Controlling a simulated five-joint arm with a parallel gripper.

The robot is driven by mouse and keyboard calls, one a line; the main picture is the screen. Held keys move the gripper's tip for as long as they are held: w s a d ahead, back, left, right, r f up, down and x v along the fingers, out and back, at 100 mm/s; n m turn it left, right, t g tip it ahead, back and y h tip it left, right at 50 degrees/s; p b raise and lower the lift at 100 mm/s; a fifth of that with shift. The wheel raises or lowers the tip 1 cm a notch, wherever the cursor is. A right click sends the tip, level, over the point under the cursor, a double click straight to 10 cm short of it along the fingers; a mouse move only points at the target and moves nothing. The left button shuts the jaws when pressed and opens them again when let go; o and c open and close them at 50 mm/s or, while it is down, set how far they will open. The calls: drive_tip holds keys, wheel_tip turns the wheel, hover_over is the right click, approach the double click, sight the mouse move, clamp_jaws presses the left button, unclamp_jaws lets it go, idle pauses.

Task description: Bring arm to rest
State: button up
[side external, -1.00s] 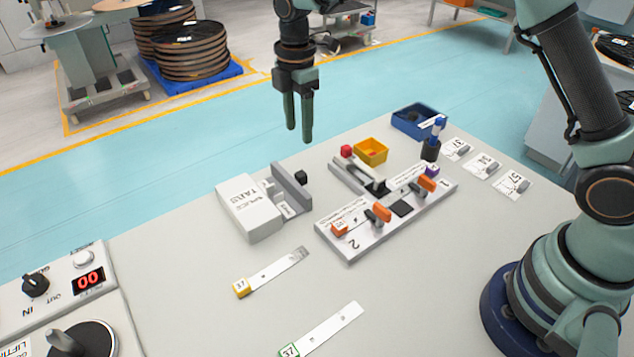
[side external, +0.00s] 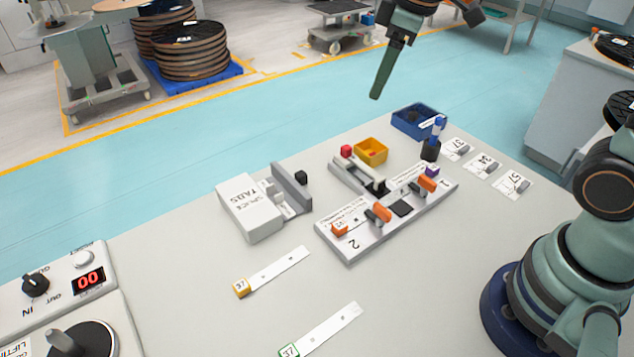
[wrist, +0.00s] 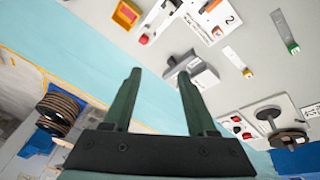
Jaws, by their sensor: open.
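My gripper (side external: 380,80) is at the top of the side external view, raised above the far edge of the table and apart from everything on it. In that view its fingers overlap almost into one. In the wrist view the two green fingers (wrist: 160,90) stand wide apart with nothing between them. The gripper is open and empty. My arm base stands at the right of the table.
The table holds a grey splice fixture (side external: 385,215), a white tabs box (side external: 250,208), a yellow bin (side external: 371,151), a blue bin (side external: 418,121), two label strips and a control panel (side external: 60,285) at the left. The blue floor (side external: 200,135) beyond is clear.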

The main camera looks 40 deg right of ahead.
drive_tip(key=s+d+f+m+t, duration=0.1)
drive_tip(key=s+d+m+t, duration=0.1)
drive_tip(key=s+m, duration=0.5)
drive_tip(key=shift+s+d, duration=0.85)
drive_tip(key=shift+s, duration=0.1)
